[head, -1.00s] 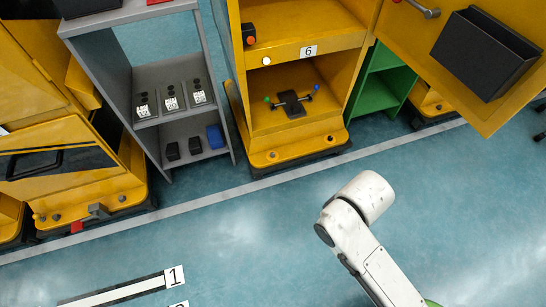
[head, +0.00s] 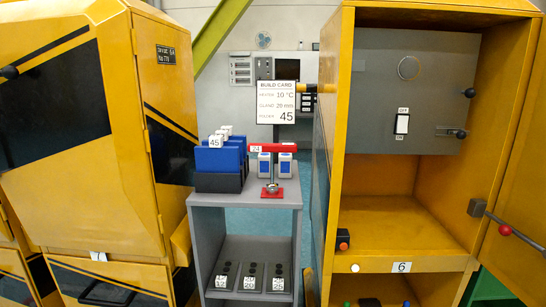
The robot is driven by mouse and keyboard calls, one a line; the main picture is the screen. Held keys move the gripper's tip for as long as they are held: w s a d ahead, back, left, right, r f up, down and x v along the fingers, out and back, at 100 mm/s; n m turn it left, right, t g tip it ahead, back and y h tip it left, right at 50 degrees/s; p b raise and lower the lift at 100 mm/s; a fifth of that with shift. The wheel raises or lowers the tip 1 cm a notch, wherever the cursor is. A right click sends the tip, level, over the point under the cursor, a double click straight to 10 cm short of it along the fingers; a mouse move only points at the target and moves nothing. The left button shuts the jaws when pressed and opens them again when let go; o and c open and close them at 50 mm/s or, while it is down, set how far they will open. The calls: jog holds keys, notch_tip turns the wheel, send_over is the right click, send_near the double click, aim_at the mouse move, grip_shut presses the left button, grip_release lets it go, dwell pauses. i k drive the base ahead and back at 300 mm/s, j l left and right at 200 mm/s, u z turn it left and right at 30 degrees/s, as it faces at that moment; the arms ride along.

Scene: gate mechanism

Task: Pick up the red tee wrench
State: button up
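The red tee wrench (head: 277,147) shows in the head view near the middle. Its red crossbar lies level on top, and a thin stem runs down from it to a small red base plate (head: 272,193). It stands upright at the front edge of the grey shelf unit's top (head: 228,198). My gripper is not in view.
Blue folders (head: 218,158) in a black holder stand left of the wrench. White-and-blue boxes (head: 285,165) stand close behind it, below a build card (head: 276,102). Yellow cabinets flank the shelf; the right one (head: 400,225) has its door open.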

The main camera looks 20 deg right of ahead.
aim_at(272, 187)
jog(key=i+l, duration=0.45)
jog(key=i+l+u, duration=0.1)
jog(key=i+l, duration=0.35)
jog(key=l, duration=0.2)
